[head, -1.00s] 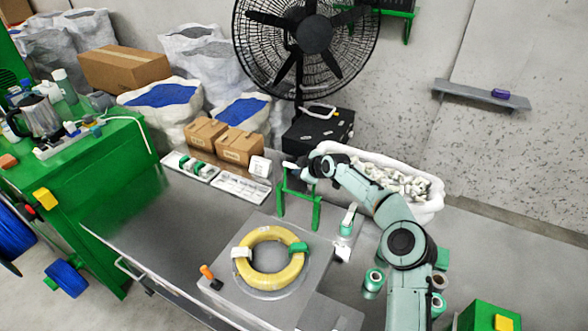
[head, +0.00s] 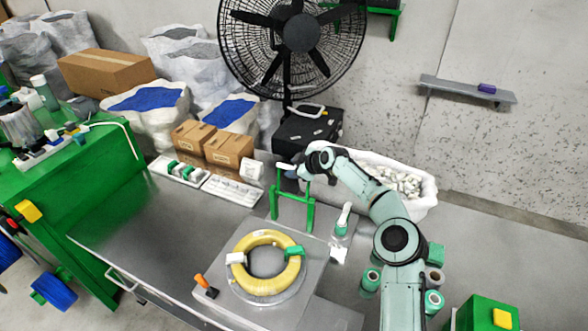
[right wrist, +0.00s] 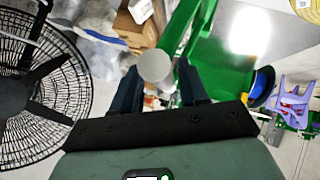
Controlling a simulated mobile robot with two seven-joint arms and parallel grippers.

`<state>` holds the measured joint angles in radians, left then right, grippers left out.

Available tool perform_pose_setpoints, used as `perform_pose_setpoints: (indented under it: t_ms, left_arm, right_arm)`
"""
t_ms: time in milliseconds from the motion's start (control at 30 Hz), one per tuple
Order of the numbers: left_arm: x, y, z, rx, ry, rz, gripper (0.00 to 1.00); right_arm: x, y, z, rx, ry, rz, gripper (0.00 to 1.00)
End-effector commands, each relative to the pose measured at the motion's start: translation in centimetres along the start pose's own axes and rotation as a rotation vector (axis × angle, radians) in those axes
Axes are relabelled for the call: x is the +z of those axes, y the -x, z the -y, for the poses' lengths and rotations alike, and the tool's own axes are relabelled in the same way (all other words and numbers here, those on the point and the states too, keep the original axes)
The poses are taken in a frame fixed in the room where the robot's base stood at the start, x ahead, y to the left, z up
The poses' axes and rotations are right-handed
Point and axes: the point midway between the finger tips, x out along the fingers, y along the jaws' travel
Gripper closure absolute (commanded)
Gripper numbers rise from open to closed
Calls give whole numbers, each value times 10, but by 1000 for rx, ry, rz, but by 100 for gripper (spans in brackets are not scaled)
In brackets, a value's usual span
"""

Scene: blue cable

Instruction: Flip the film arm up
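The green film arm (head: 292,200) is an upright frame on the machine, behind the yellow cable coil (head: 266,262). My right gripper (head: 297,169) is at the top left of this frame, beside a small white end piece (head: 285,166). In the right wrist view, my gripper's two dark fingers (right wrist: 158,82) are apart. A pale round end (right wrist: 154,65) shows between and just beyond their tips; I cannot tell whether they touch it. Green bars lie behind the fingers. My left gripper is not in view.
A black fan (head: 300,35) and a black case (head: 308,128) stand behind my right gripper. A white bin (head: 420,208) is behind my right arm. A spray bottle (head: 342,222) and green spools (head: 370,280) stand near the arm.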

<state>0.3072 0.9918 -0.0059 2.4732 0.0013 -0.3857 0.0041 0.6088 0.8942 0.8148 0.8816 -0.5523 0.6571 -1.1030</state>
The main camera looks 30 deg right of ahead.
Motion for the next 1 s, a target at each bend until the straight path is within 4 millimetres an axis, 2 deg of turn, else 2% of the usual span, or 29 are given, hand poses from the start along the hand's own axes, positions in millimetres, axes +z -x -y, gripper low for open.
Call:
perform_pose_setpoints:
  t_ms: [200, 333, 600, 800, 1000]
  left_arm:
    - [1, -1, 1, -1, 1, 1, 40]
    - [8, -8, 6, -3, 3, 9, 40]
    - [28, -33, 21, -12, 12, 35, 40]
    - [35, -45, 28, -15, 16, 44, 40]
    - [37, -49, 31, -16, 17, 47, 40]
  right_arm:
    - [1, 1, 2, -4, 0, 2, 57]
    - [3, 13, 3, -4, 2, 5, 57]
    - [5, 70, 3, -2, 1, 6, 57]
    - [3, 109, 2, -2, 2, 4, 57]
    - [1, 130, 0, -2, -1, 2, 57]
